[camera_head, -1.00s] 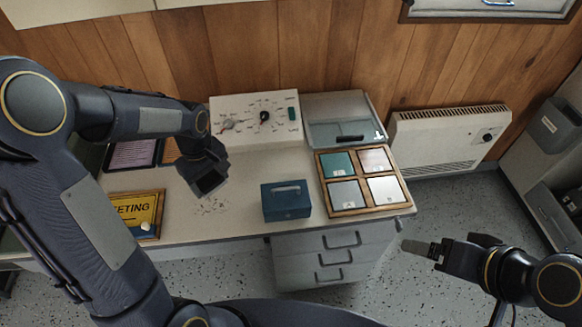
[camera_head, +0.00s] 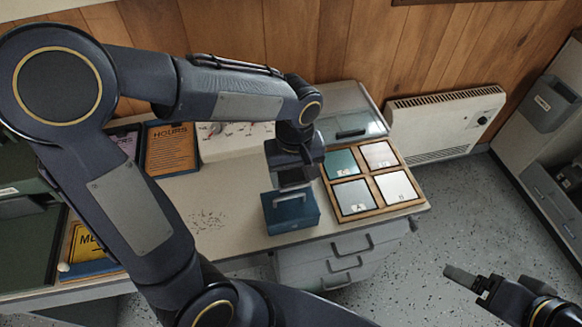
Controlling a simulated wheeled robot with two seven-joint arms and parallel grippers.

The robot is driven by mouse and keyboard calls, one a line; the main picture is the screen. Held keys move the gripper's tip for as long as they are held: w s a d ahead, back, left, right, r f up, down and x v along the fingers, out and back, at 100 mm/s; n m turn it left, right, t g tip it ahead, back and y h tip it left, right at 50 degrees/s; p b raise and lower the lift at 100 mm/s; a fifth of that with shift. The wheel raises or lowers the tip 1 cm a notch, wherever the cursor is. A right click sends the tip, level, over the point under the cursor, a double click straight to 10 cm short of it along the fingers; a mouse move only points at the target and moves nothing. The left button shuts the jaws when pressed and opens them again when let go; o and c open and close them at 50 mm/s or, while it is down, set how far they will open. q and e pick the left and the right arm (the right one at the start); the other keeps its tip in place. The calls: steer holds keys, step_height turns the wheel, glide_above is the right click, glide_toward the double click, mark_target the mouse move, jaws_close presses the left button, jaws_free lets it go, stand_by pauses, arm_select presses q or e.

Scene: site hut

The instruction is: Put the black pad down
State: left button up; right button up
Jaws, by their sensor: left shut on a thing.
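My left gripper (camera_head: 292,168) is above the desk, just over the back of the blue metal box (camera_head: 291,218), in the middle of the view. It is shut on a small dark piece at its lower end, which looks like the black pad (camera_head: 294,179). The pad is largely hidden by the gripper and hard to separate from it. A wooden tray (camera_head: 384,209) just to the right holds a teal, a pinkish, a grey and a white pad in its compartments. My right gripper (camera_head: 473,281) is over the floor at the lower right; its jaw gap is unclear.
The desk top (camera_head: 195,185) is bare to the left of the box, apart from dark specks. Framed signs (camera_head: 170,149) stand at its left. A white dial panel (camera_head: 232,139) is partly behind my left arm. A grey lidded case (camera_head: 352,128) stands behind the tray.

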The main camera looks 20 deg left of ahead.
arm_select(q)
steer(key=w, duration=0.1)
steer(key=w+a+f, duration=0.2)
steer(key=w, duration=0.1)
steer(key=shift+a, duration=0.25)
steer(key=w+f, duration=0.1)
steer(key=f, duration=0.1)
steer(key=w+a+f, duration=0.2)
steer(key=w+f, duration=0.1)
steer(key=shift+a+f, duration=0.2)
steer(key=shift+f, duration=0.1)
steer(key=f, duration=0.3)
steer(key=shift+w+a+f, duration=0.1)
steer(key=shift+w+f, duration=0.1)
steer(key=shift+f, duration=0.1)
